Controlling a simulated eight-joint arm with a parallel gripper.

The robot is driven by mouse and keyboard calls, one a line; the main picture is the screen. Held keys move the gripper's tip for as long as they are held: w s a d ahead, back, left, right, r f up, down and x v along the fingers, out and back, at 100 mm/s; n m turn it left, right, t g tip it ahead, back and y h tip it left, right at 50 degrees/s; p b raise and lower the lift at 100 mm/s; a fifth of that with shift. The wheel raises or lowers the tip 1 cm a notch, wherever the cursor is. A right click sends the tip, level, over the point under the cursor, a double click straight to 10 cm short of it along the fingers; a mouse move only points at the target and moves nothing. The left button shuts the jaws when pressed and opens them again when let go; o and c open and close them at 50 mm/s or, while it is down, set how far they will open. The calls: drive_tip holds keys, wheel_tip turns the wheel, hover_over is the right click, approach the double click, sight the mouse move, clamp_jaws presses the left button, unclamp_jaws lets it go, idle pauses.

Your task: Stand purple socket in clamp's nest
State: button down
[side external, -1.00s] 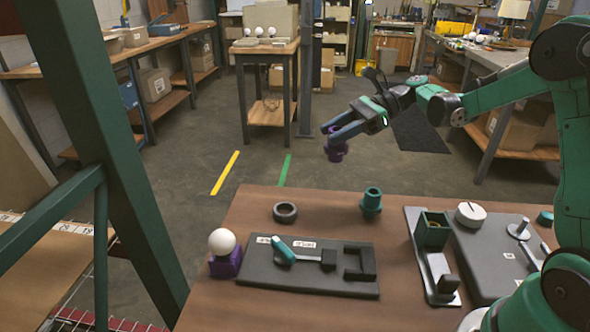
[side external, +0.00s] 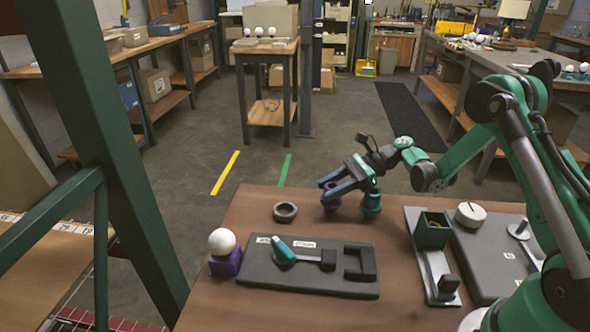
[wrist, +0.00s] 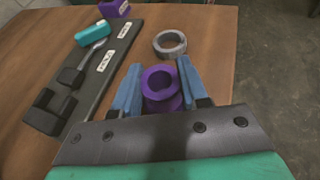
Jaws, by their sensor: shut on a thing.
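The purple socket (side external: 329,204) is a short upright piece with a round hole in its top; it also shows in the wrist view (wrist: 161,88). My gripper (side external: 330,188) is shut on it, with one blue finger on each side (wrist: 158,84). I cannot tell whether its base touches the table. The clamp (side external: 262,277) is a dark grey board with a teal-handled lever (side external: 283,250). Its nest (side external: 372,262) is a black U-shaped block at the board's right end, empty, in front and right of the socket. In the wrist view the nest (wrist: 48,112) is at left.
A teal socket (side external: 371,207) stands close right of the purple one. A dark ring (side external: 285,212) lies to its left. A white ball (side external: 222,241) sits on a purple block (side external: 226,264) left of the clamp. A grey fixture with a green box (side external: 433,231) stands at right.

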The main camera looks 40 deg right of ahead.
drive_tip(key=shift+f, duration=0.15)
drive_tip(key=shift+c, duration=2.3)
unclamp_jaws()
